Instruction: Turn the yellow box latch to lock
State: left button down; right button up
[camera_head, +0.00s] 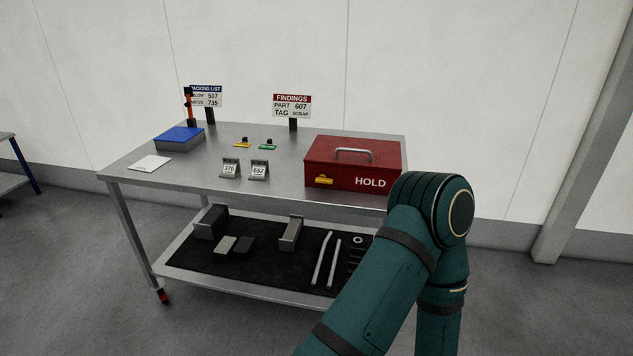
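A red metal box (330,158) with the word HOLD on its front stands at the right end of the grey table top. Its lid is down and has a grey handle (353,151). A small yellow latch (323,180) lies roughly level on the left part of the box's front face. My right arm rises from the bottom right, and its bent elbow is in front of the table's right end, close to the box's lower right corner in the picture. My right gripper is not visible. My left arm and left gripper are out of view.
The steel table (290,174) also holds a blue-topped box (180,135), a white card (149,163), two number stands, small yellow and green tags and two signs. The lower shelf (209,279) carries grey blocks and bars on a black mat. Floor in front is clear.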

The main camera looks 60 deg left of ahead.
aim_at(322, 179)
jog(key=u, duration=1.95)
